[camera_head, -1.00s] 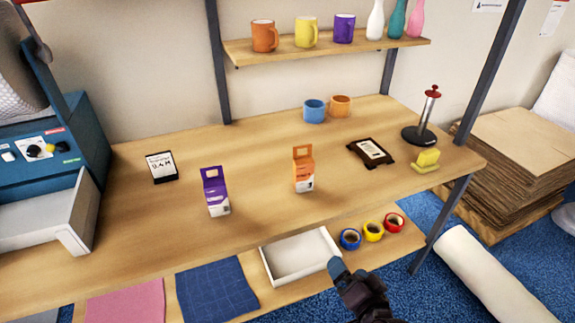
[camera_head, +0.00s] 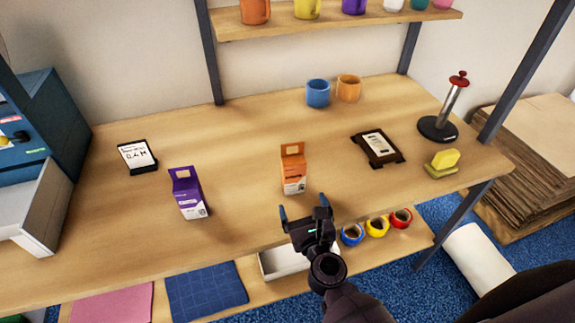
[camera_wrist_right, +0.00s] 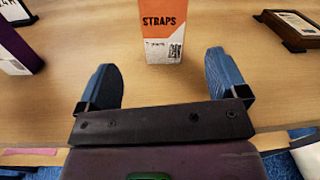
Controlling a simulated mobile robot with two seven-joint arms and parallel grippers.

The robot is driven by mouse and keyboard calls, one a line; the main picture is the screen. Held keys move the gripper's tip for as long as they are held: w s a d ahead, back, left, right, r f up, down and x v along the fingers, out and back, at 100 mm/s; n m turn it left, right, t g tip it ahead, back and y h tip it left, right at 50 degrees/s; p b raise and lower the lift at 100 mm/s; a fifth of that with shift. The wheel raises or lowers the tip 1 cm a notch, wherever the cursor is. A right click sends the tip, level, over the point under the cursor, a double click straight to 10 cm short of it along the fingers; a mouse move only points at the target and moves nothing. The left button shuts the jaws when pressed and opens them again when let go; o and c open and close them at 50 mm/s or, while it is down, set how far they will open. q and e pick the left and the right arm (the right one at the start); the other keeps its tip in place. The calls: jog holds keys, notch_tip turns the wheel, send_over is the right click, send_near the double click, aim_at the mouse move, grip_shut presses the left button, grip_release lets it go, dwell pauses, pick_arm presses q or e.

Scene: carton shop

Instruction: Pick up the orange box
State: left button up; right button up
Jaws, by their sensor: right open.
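The orange box (camera_head: 293,170) stands upright on the wooden table (camera_head: 240,130), with a carry-handle top and a white lower part. In the right wrist view the orange box (camera_wrist_right: 167,30) shows the word "STRAPS" and stands just beyond the fingertips, roughly centred between them. My right gripper (camera_head: 303,207) is open and empty at the table's front edge, in front of the box and apart from it. Its two blue fingers (camera_wrist_right: 162,75) point toward the box. My left gripper is not in view.
A purple box (camera_head: 188,193) stands left of the orange one. A dark framed sign (camera_head: 378,148), a yellow sponge-like item (camera_head: 444,160) and a red-topped holder (camera_head: 448,110) are at right. Blue (camera_head: 318,94) and orange (camera_head: 348,88) mugs stand behind. The table around the orange box is clear.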

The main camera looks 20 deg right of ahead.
aim_at(295, 179)
jog(key=shift+s+d+m, duration=0.1)
jog(key=shift+s+m, duration=0.05)
jog(key=shift+m, duration=0.55)
jog(key=shift+s+r+m+h, duration=0.1)
jog(key=shift+s+m+h, duration=0.1)
jog(key=shift+m+h, duration=0.1)
jog(key=shift+w+a, duration=0.15)
jog(key=shift+a, duration=0.05)
jog(key=w, duration=0.5)
jog(key=shift+d+p, duration=0.2)
jog(key=shift+p, duration=0.2)
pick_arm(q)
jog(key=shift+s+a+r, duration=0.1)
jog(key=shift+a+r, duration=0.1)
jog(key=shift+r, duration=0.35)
pick_arm(e)
jog(key=shift+w+d, duration=0.15)
jog(key=shift+w, duration=1.25)
jog(key=shift+w+d, duration=0.15)
jog(key=shift+w, duration=1.25)
jog(key=c, duration=0.9)
jog(key=shift+c, duration=0.7)
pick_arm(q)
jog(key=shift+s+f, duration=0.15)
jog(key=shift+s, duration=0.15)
